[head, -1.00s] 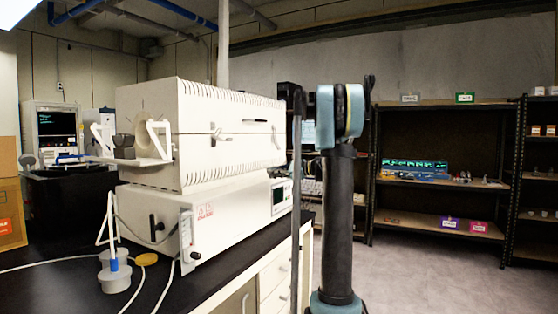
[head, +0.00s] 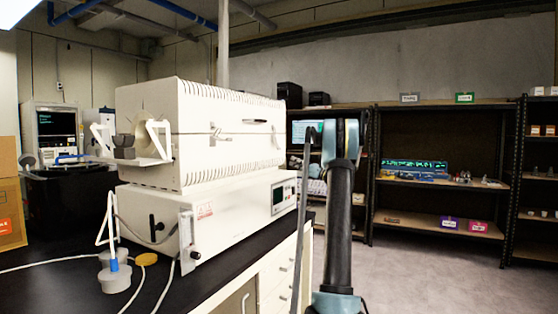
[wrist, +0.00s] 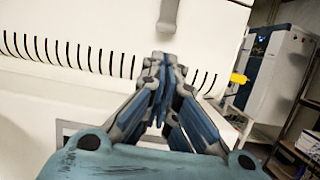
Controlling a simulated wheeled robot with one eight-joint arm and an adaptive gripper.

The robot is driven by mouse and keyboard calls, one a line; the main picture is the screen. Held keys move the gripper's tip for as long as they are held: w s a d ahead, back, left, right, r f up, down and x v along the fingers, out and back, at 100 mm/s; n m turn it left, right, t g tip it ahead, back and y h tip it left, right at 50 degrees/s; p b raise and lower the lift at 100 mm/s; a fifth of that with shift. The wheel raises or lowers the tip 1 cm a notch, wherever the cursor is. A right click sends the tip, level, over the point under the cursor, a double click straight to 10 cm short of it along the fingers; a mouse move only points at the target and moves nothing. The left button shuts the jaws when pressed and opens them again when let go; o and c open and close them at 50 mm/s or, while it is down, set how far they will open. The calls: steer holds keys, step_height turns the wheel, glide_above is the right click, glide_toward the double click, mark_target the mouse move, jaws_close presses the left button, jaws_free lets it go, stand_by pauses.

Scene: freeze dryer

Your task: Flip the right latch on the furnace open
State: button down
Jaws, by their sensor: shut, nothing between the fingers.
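The cream furnace (head: 225,130) stands on the black bench at left in the head view. A latch (head: 218,133) shows left of middle on its front face, and a small right latch (head: 273,130) near the right end. In the wrist view the furnace front (wrist: 90,25) fills the left and middle. A grey metal piece (wrist: 168,14), which looks like the right latch, is cut off by the top edge. My gripper (wrist: 162,58) is shut and empty, its tips just below this piece in the picture; contact cannot be told. My arm shows in the head view, but the gripper cannot be made out there.
A row of vent slots (wrist: 110,62) runs across the furnace front. The base unit (head: 240,205) with a small display (head: 283,196) lies below the furnace. A blue-and-white machine (wrist: 280,70) stands behind at right. Shelves (head: 440,180) line the back wall; the floor before them is clear.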

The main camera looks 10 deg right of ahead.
steer(key=x, duration=1)
steer(key=shift+a, duration=0.1)
stand_by(0.3)
